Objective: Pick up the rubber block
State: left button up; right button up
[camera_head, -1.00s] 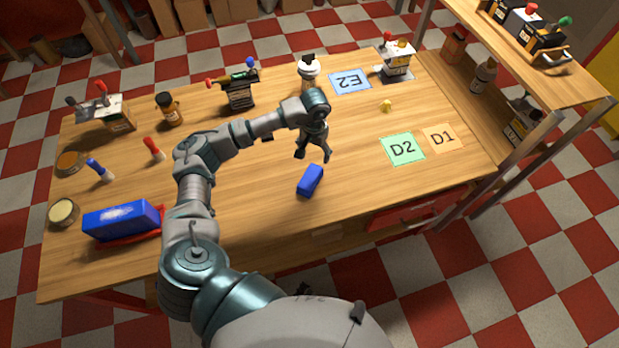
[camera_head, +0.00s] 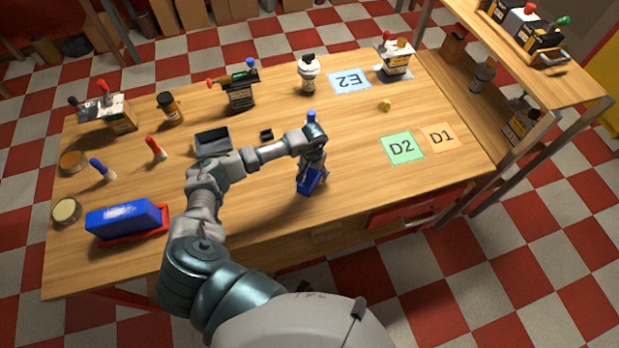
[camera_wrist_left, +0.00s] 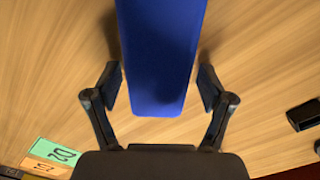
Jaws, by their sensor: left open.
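A blue block, which I take to be the rubber block (camera_head: 308,183), lies near the middle of the table's front half. My left gripper (camera_head: 312,170) is above it, pointing down, and partly covers it in the head view. In the left wrist view the block (camera_wrist_left: 160,50) extends between the two open fingers of the gripper (camera_wrist_left: 160,88), with a gap on each side. The fingers do not touch it. My right gripper is not in view.
A larger blue block (camera_head: 122,217) sits on a red base at the left. A grey tray (camera_head: 212,143) and a small black part (camera_head: 266,135) lie behind my arm. Marked squares D2 (camera_head: 401,148), D1 (camera_head: 441,138) and E2 (camera_head: 349,81) lie to the right. Table around the block is clear.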

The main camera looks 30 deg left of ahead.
pick_arm(q)
jog(key=shift+d, duration=0.1)
jog(key=c, duration=1.3)
jog(key=shift+o, duration=0.2)
jog(key=shift+r, duration=0.1)
